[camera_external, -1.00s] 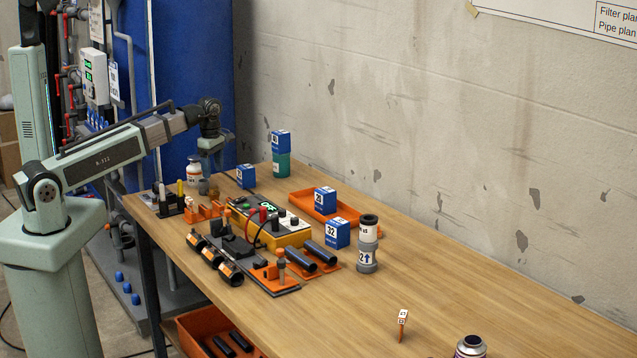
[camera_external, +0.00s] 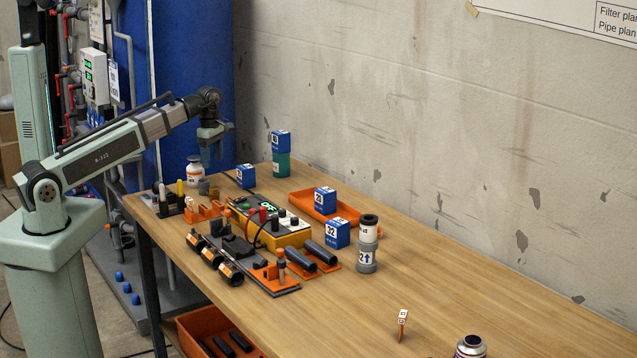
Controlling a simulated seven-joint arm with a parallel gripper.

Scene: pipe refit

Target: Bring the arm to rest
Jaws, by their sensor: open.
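My gripper (camera_external: 214,146) hangs from the arm's wrist, pointing down above the far left part of the wooden table (camera_external: 470,290). It is open and I see nothing between its fingers. The fingertips are small and partly dark against the blue panel.
Close by stand a blue box (camera_external: 246,176) and a green can with a blue box on it (camera_external: 281,154). An orange tray (camera_external: 318,207), a yellow meter (camera_external: 275,226) and a black fixture (camera_external: 245,255) fill the middle. The table's right part is mostly clear.

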